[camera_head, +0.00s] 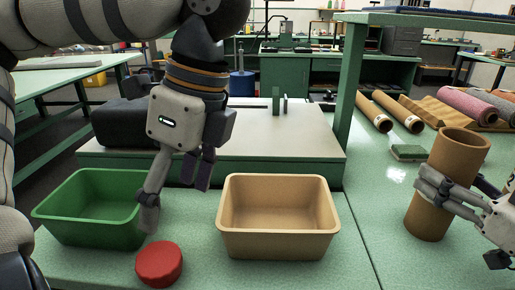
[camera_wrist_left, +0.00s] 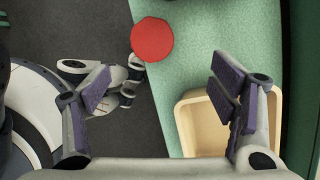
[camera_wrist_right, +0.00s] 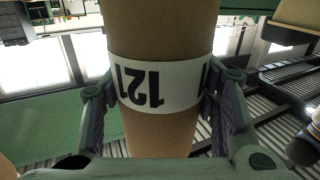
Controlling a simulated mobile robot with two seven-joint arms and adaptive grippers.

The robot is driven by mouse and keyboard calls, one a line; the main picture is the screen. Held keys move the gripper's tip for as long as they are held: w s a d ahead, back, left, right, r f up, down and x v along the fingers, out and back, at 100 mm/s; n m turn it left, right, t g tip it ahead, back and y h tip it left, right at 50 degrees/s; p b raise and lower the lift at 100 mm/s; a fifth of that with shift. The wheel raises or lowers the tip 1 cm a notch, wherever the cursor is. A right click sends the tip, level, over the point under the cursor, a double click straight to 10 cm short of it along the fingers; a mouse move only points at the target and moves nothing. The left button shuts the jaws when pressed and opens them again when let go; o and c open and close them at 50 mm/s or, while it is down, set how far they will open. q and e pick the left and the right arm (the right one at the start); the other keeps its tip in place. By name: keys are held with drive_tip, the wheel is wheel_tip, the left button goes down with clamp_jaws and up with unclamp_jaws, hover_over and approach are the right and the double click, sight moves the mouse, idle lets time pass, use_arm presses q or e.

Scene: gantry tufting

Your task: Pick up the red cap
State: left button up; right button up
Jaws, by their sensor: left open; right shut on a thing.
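The red cap (camera_head: 159,264) is a short round disc lying on the green table at the front, between and in front of the green bin and the tan bin. It also shows in the left wrist view (camera_wrist_left: 152,40), beyond the fingertips. My left gripper (camera_head: 177,195) is open and empty, pointing down above the table behind the cap, apart from it. My right gripper (camera_head: 445,200) is shut on a brown cardboard tube (camera_head: 428,215), which stands upright with a slight tilt. In the right wrist view the tube (camera_wrist_right: 158,135) carries a white label reading 121.
A green bin (camera_head: 70,215) stands left of my left gripper and a tan bin (camera_head: 279,246) to its right, both empty where visible. A green post (camera_head: 347,90) rises behind. Rolls (camera_head: 470,104) lie at the back right. Table between tan bin and tube is clear.

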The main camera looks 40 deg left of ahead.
sight(160, 257)
use_arm(q)
drive_tip(key=n, duration=0.3)
drive_tip(key=d+n+g, duration=0.1)
drive_tip(key=n, duration=0.1)
drive_tip(key=shift+s+r+n+y, duration=0.2)
drive_tip(key=shift+n+y, duration=0.1)
drive_tip(key=shift+y, duration=0.1)
drive_tip(key=x, duration=1.2)
drive_tip(key=shift+w+f, duration=0.1)
drive_tip(key=shift+d, duration=0.1)
drive_tip(key=c, duration=1.2)
